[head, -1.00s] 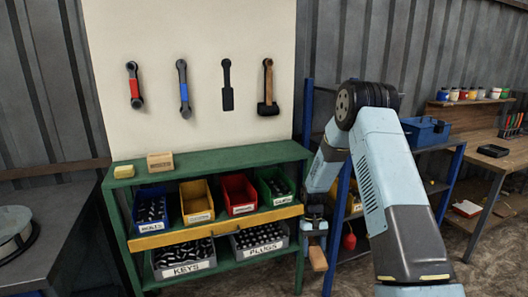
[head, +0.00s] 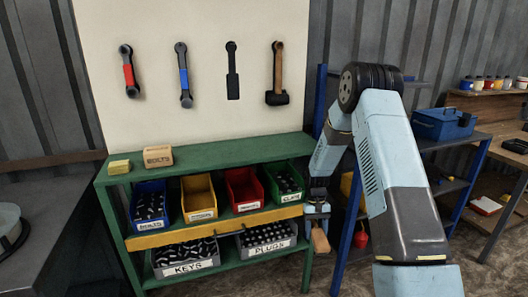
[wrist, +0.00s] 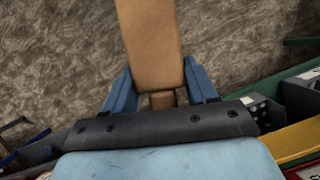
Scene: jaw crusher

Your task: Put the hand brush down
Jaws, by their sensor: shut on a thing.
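My gripper (head: 318,226) hangs at the right end of the green shelf unit (head: 225,155), in front of it. It is shut on the wooden hand brush (head: 320,240), whose pale brown block shows below the fingers. In the wrist view the brush (wrist: 150,45) sticks out beyond the blue fingers of my gripper (wrist: 155,95), with the bare floor behind it. Its bristles are not visible in either view.
Coloured bins, such as the red bin (head: 243,190), fill the shelf below. A blue rack (head: 352,215) stands close at the right.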

